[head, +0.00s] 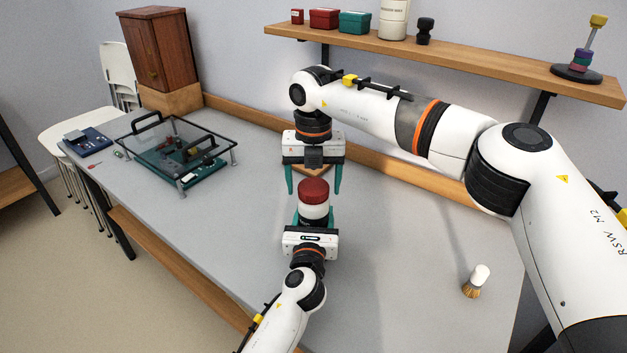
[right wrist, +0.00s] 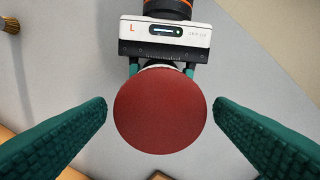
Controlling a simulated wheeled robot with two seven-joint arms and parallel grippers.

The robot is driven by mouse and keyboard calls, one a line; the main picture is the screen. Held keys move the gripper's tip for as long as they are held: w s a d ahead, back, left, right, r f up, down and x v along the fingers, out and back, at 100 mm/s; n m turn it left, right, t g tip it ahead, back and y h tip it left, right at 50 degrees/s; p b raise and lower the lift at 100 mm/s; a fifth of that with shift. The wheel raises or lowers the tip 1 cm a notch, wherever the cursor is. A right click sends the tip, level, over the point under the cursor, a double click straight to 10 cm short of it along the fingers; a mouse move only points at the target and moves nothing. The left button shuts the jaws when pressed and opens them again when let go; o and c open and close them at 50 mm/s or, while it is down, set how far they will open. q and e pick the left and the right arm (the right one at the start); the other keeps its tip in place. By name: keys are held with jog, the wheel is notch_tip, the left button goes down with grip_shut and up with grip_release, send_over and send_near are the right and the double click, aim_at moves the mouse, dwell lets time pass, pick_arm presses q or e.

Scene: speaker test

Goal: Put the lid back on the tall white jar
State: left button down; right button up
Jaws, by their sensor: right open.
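A white jar (head: 314,212) stands upright in the middle of the table with a red lid (head: 314,190) on its top. I cannot tell whether the lid is fully seated. My left gripper (head: 314,217) has its teal fingers against the two sides of the white body, below the lid. My right gripper (head: 314,190) is open and points down, its fingers on either side just above the lid and apart from it. In the right wrist view the round red lid (right wrist: 160,117) lies between the open fingers and hides most of the jar.
A brush (head: 476,281) stands at the right on the grey table (head: 400,270). A clear-topped case (head: 180,150) and a wooden cabinet (head: 160,50) are at the left. A shelf (head: 450,50) above holds small boxes and a pale canister (head: 394,20).

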jog(key=shift+r, duration=0.15)
jog(key=shift+r, duration=2.1)
jog(key=shift+c, duration=0.4)
jog(key=n, duration=0.2)
jog(key=r+n, duration=0.1)
jog(key=n, duration=0.3)
jog(key=r+n, duration=0.1)
jog(key=n, duration=0.3)
jog(key=r+n, duration=0.1)
jog(key=n, duration=0.4)
jog(key=shift+r, duration=0.25)
